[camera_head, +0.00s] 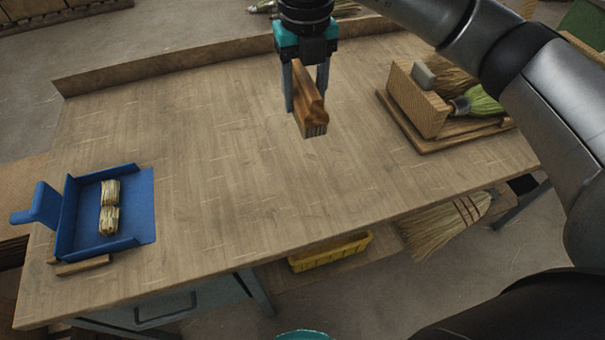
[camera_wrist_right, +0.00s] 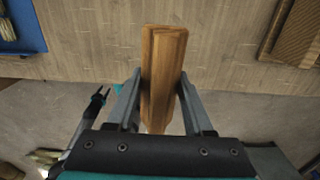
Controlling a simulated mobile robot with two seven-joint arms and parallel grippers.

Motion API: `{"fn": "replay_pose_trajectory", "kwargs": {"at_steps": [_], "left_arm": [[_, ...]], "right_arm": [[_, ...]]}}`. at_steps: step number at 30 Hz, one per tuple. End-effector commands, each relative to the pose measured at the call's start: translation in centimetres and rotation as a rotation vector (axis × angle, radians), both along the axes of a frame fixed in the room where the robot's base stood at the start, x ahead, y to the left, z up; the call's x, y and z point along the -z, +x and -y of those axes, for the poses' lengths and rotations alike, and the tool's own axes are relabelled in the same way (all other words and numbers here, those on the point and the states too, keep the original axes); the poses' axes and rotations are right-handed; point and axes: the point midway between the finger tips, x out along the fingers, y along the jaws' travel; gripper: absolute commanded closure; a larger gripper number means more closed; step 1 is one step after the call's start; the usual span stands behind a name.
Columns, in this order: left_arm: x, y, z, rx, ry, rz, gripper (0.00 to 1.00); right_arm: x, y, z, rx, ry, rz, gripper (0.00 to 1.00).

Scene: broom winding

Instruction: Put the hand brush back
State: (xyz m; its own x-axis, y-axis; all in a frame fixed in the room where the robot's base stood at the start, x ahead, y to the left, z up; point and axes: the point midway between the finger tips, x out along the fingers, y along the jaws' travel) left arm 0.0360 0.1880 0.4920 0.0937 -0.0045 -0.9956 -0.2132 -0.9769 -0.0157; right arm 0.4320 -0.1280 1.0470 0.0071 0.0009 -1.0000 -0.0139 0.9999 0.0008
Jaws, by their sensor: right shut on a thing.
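The hand brush, with a brown wooden handle and pale bristles, hangs bristles down from my right gripper (camera_head: 306,100), above the middle of the table (camera_head: 200,150). The wooden handle (camera_head: 304,84) is clamped between the two grey fingers. In the right wrist view the handle (camera_wrist_right: 160,75) fills the gap between the fingers. The blue dustpan (camera_head: 145,205) lies at the table's left end, with two pale bundles in it.
A wooden strip (camera_head: 83,266) lies by the dustpan. A raised ledge (camera_head: 160,66) runs along the back. A yellow tray (camera_head: 330,252) is below the front edge. The table's middle is clear.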

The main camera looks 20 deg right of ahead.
Motion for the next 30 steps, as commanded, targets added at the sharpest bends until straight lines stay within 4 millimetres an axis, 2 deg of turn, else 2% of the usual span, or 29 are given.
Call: {"fn": "replay_pose_trajectory", "kwargs": {"at_steps": [3,6,10,12,14,24,30], "left_arm": [[-0.3,-0.1,0.0,0.001,0.0,-0.001,0.5],[-0.4,-0.1,0.0,0.001,0.001,-0.002,0.5],[-0.4,-0.2,0.0,0.001,0.001,-0.003,0.5],[-0.3,-0.2,0.0,0.001,0.001,-0.003,0.5],[-0.1,-0.2,-0.1,0.001,0.001,-0.003,0.5],[1.2,-0.3,-0.1,0.0,0.001,-0.004,0.5],[1.7,-0.3,-0.1,0.0,0.002,-0.004,0.5]], "right_arm": [[-0.1,0.2,-0.2,0.179,0.002,-0.004,0.97],[0.0,0.4,-0.2,0.284,0.001,-0.006,0.97],[0.3,0.5,-0.2,0.358,0.0,-0.008,0.97],[1.0,0.5,-0.3,0.373,0.0,-0.01,0.97],[2.2,0.4,-0.2,0.377,-0.001,-0.012,0.97],[11.3,0.4,-0.2,0.375,-0.002,-0.013,0.97],[15.0,0.4,-0.2,0.374,0.0,-0.009,0.97]]}}
